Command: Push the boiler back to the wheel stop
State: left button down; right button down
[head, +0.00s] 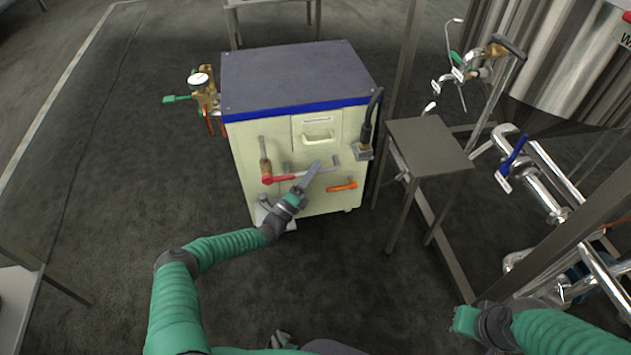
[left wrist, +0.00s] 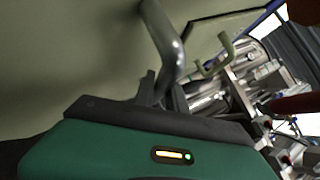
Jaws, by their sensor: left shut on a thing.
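The boiler (head: 287,125) is a cream cabinet with a dark top and a blue edge band, standing upright on the dark floor. A grey bar handle (head: 323,169) crosses its front and also shows in the left wrist view (left wrist: 167,45). My left gripper (head: 308,175) is at this front face, shut on the bar handle. The jaws' exact contact is partly hidden. My right arm comes in at the lower right, with its green end (head: 466,320) low and away from the boiler; its fingers are not clearly visible. I cannot make out the wheel stop.
A small grey table (head: 428,145) stands close to the boiler's right side, with a steel tank (head: 560,60) and pipes beyond. A gauge and valve fittings (head: 200,88) stick out on the boiler's left. A table (head: 275,3) stands behind it. Floor at left is clear.

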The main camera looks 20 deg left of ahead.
pick_arm(q)
jog(key=shift+w+a+f, duration=0.15)
jog(key=shift+a+f, duration=0.2)
jog(key=shift+a, duration=0.05)
jog(key=c, duration=1.6)
grip_release()
jog(key=shift+f, duration=0.1)
jog(key=shift+o, duration=1.2)
jog(key=shift+d, duration=0.1)
